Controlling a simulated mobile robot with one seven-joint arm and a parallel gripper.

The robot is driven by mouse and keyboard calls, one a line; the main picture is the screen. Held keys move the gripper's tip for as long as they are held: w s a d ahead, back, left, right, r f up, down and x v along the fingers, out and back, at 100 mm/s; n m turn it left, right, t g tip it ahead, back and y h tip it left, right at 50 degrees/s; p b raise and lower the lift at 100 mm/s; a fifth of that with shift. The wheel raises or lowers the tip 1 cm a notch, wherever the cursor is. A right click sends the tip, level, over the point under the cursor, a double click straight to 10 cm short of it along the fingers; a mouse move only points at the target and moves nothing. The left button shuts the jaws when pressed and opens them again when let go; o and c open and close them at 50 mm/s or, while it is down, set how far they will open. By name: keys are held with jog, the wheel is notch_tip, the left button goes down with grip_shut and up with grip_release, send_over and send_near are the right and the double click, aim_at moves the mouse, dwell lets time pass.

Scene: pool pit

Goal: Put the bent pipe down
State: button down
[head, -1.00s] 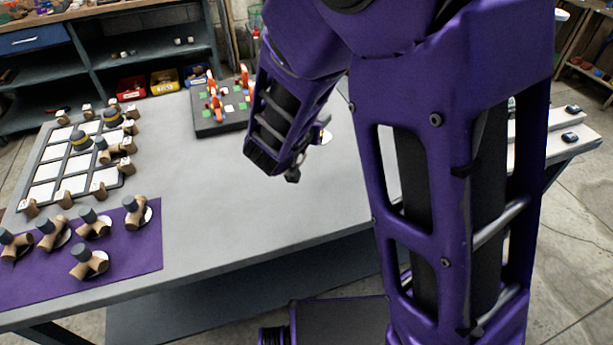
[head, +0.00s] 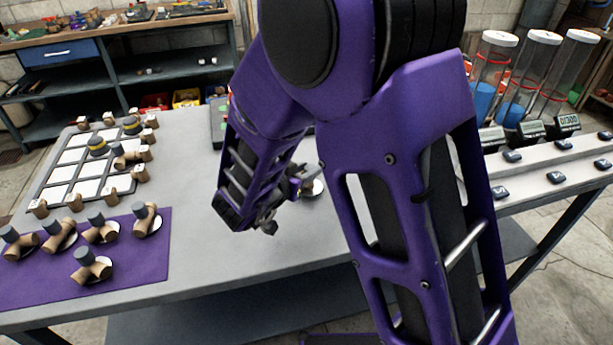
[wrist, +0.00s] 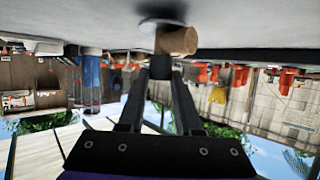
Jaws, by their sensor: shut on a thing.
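In the wrist view, my gripper (wrist: 160,72) is shut on the bent pipe (wrist: 178,40), whose tan, wood-coloured end shows at the fingertips. A white round disc (wrist: 160,22) lies right by the pipe, against the grey table surface. The pipe looks close to the table; I cannot tell whether it touches. In the head view, my arm hides most of the gripper and pipe. A white disc (head: 313,189) shows on the table just right of my wrist.
At left, a purple mat (head: 140,270) holds several tan and grey pipe pieces. Behind it is a white-tiled grid board (head: 58,192) ringed by small pieces. Tall clear cylinders (head: 535,75) stand at right. The grey table (head: 215,265) is bare between mat and arm.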

jog(key=shift+f, duration=0.45)
jog(key=shift+f, duration=0.2)
jog(key=c, duration=0.6)
grip_release()
jog(key=shift+r, duration=0.1)
